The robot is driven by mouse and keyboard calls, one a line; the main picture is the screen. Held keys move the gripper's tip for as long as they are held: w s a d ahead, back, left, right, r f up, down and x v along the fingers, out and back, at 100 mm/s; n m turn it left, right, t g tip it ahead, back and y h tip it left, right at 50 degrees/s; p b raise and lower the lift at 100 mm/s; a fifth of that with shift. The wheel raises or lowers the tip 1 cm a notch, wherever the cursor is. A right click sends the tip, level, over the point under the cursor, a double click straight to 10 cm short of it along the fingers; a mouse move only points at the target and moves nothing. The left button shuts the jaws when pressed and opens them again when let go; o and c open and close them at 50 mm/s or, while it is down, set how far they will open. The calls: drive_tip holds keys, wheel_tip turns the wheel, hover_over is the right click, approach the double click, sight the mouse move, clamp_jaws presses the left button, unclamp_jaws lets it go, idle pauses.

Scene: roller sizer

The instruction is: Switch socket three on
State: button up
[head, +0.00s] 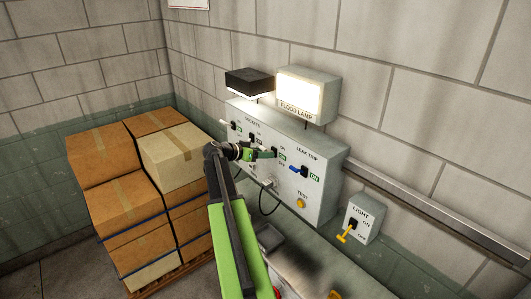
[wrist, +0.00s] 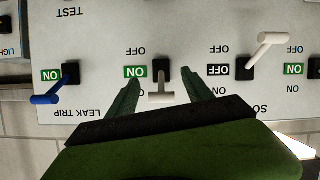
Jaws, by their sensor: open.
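Socket three's switch is the white lever (wrist: 161,97) next to the leak trip in the upside-down wrist view. It points to the ON side, and the window (wrist: 135,72) beside it reads ON in green. My gripper (wrist: 155,85) is open, with one green finger on each side of this lever. I cannot tell whether either finger touches it. In the head view my gripper (head: 262,154) is at the front of the grey sockets panel (head: 322,165) and partly covers the switches.
The neighbouring white lever (wrist: 272,42) has a window reading OFF. The blue leak trip lever (wrist: 46,98) reads ON. The flood lamp (head: 301,94) is lit. A yellow light switch (head: 346,233) is at the right; stacked boxes (head: 172,155) stand left.

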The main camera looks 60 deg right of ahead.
drive_tip(key=p+v, duration=0.2)
drive_tip(key=v, duration=0.4)
drive_tip(key=shift+a+r, duration=0.15)
drive_tip(key=shift+a, duration=0.2)
drive_tip(key=shift+w, duration=0.15)
